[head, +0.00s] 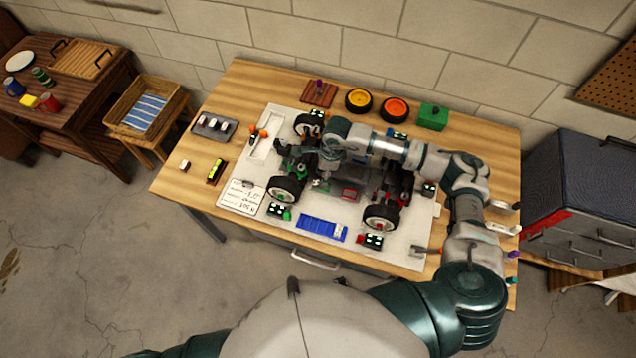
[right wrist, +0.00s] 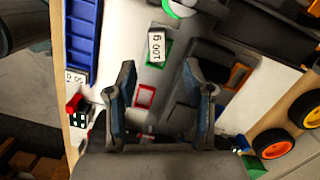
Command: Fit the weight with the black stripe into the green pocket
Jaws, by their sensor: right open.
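A white weight (right wrist: 156,46) marked "100 g" shows in the right wrist view, with a dark band near its upper end. It is at the green-outlined pocket (right wrist: 164,57) in the car's grey floor, covering much of it. I cannot tell whether it is fully seated. In the head view the weight is too small to make out surely. My right gripper (right wrist: 160,72) is open and empty, its fingertips apart on either side and short of the weight. In the head view my right gripper (head: 331,158) hangs over the car and hides part of it. My left gripper is out of view.
A red-outlined pocket (right wrist: 145,95) lies empty beside the green one. The car's wheels (head: 382,218) stand around the chassis. A blue tray (head: 321,227) lies in front. Yellow (head: 359,99) and orange wheels (head: 394,109) lie behind.

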